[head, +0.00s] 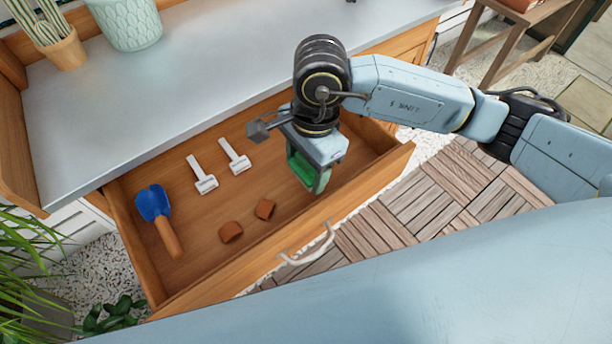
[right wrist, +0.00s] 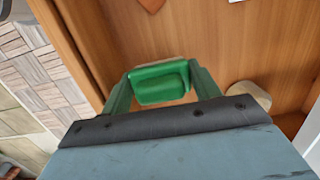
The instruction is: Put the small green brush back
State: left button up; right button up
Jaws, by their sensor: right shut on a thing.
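The small green brush (head: 304,168) is in my right gripper (head: 308,178), which is over the right part of the open wooden drawer (head: 345,200). In the right wrist view the green brush (right wrist: 160,82) sits between the two fingers of the right gripper (right wrist: 162,85), which are shut on it. The drawer's wooden bottom and a side wall show beyond it. I cannot tell whether the brush touches the drawer bottom. My left gripper is not in view.
A pale round wooden thing (right wrist: 250,96) lies beside the gripper in the right wrist view. The grey countertop (head: 190,85) overhangs the drawer's back.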

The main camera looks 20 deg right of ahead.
aim_at(306, 177)
notch_tip(306, 177, down, 4)
jog(key=shift+r+b, duration=0.25)
jog(key=shift+b, duration=0.1)
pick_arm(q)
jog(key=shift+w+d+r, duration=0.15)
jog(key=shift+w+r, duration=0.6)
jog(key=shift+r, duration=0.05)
pick_arm(e)
jog(key=shift+f, duration=0.15)
jog(key=o, duration=0.7)
jog(key=shift+c, duration=0.2)
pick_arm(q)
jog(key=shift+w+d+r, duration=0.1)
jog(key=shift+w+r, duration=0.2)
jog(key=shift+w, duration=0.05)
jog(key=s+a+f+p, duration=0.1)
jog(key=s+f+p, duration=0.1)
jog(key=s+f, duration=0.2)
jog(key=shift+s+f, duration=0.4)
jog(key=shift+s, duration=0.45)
pick_arm(e)
jog(key=r, duration=0.4)
jog(key=d+r, duration=0.1)
jog(key=r, duration=0.7)
jog(key=shift+w+d+r, duration=0.1)
jog(key=shift+w+d, duration=0.1)
